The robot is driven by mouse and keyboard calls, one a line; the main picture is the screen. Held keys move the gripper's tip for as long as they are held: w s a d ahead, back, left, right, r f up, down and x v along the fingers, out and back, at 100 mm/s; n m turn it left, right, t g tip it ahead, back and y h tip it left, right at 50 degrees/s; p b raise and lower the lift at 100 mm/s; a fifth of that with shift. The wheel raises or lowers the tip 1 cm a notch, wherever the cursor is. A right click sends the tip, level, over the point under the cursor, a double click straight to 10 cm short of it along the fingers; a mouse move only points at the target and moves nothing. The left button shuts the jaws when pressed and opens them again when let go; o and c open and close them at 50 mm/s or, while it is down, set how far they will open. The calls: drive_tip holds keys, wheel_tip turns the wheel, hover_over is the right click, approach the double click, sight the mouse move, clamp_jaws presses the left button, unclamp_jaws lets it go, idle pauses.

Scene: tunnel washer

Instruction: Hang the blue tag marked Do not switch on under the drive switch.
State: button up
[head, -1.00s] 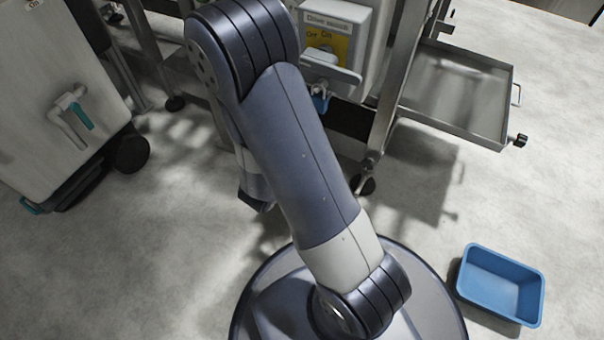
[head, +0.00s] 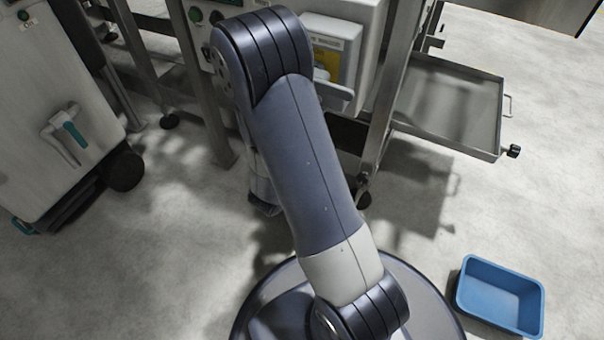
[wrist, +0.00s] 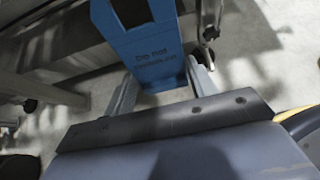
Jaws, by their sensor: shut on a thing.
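The blue tag (wrist: 155,40) is in the wrist view, with dark printed lettering, "Do not" legible, and a dark opening near its upper end. My gripper (wrist: 162,76) is shut on the tag, one finger on each side of its lower part. The drive switch box (head: 343,36) is in the head view, with a yellow plate (head: 326,62) and a grey ledge (head: 338,93) below it. My arm covers its left part, including the knob. My gripper and the tag are hidden behind my arm in the head view. I cannot tell how the tag stands relative to the switch.
A metal tray (head: 445,107) projects right of the frame legs. A blue bin (head: 500,297) stands on the floor at lower right. A grey cabinet (head: 60,120) with a teal handle stands at left. Open floor lies between cabinet and my base.

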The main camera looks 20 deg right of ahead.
drive_tip(key=shift+w+d, duration=0.8)
drive_tip(key=shift+d, duration=0.2)
drive_tip(key=shift+r, duration=1.4)
wheel_tip(320, 180, up, 5)
drive_tip(key=p, duration=0.5)
drive_tip(key=shift+p, duration=0.35)
drive_tip(key=shift+r+b+x, duration=0.15)
drive_tip(key=shift+b+x, duration=0.3)
drive_tip(key=shift+x, duration=0.55)
drive_tip(key=shift+r+b+x, duration=0.15)
drive_tip(key=shift+b+x, duration=0.3)
drive_tip(key=shift+x, duration=0.5)
drive_tip(key=shift+w+d, duration=0.15)
drive_tip(key=shift+d, duration=0.05)
drive_tip(key=o, duration=1)
drive_tip(key=shift+o, duration=0.2)
